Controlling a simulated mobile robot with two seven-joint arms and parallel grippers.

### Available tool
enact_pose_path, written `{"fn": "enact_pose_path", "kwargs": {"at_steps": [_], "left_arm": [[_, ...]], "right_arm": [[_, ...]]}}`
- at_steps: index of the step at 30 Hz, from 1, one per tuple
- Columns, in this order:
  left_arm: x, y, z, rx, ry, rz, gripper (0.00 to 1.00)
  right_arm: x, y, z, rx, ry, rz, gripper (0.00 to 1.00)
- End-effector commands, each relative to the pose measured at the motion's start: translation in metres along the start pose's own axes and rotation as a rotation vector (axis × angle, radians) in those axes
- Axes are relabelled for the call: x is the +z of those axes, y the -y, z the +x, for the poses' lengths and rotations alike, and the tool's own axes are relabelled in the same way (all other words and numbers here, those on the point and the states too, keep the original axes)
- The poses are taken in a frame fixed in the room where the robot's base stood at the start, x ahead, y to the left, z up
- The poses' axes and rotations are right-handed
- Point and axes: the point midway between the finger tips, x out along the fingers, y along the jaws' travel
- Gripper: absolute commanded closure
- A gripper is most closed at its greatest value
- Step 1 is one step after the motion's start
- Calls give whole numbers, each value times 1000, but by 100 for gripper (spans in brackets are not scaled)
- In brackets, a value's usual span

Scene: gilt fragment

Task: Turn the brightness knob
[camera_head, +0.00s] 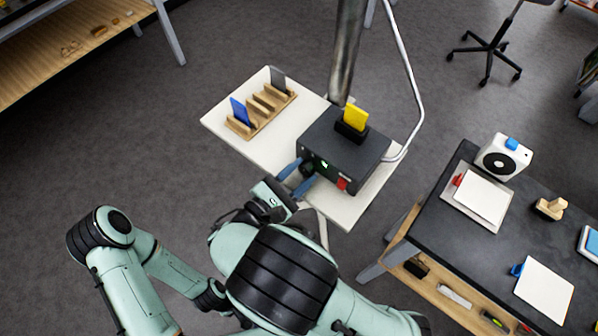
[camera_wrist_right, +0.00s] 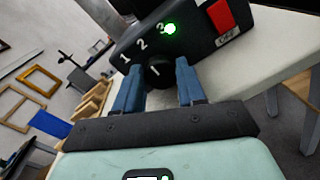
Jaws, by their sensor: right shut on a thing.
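A dark box (camera_head: 345,143) stands on a white table, with a yellow card (camera_head: 355,117) upright in its top slot. Its front face (camera_wrist_right: 245,50) shows the numbers 1, 2 and 3, a lit green light (camera_wrist_right: 170,28) by the 3, and a red switch (camera_wrist_right: 221,16). The round black brightness knob (camera_wrist_right: 157,72) carries a white mark and sits below the numbers. My right gripper (camera_head: 299,176) is at the box's front; in the right wrist view its blue fingers (camera_wrist_right: 158,84) stand either side of the knob, shut on it. My left gripper is not in view.
A wooden rack (camera_head: 262,108) with a blue card (camera_head: 240,111) and a grey card (camera_head: 277,78) stands on the white table (camera_head: 225,120). A metal post (camera_head: 346,50) rises behind the box. A dark workbench (camera_head: 440,200) with papers is at the right.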

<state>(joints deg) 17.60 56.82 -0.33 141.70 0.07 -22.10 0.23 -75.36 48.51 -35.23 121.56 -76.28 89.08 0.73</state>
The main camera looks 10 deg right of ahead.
Motion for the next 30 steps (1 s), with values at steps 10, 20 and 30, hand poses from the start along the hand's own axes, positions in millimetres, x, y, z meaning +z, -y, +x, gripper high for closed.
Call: {"fn": "enact_pose_path", "kwargs": {"at_steps": [10,20,30], "left_arm": [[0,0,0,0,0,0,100],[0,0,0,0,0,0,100],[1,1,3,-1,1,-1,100]], "right_arm": [[0,1,1,-2,0,20,91],[0,0,0,-1,-1,14,35],[-1,0,0,3,18,-246,35]]}}
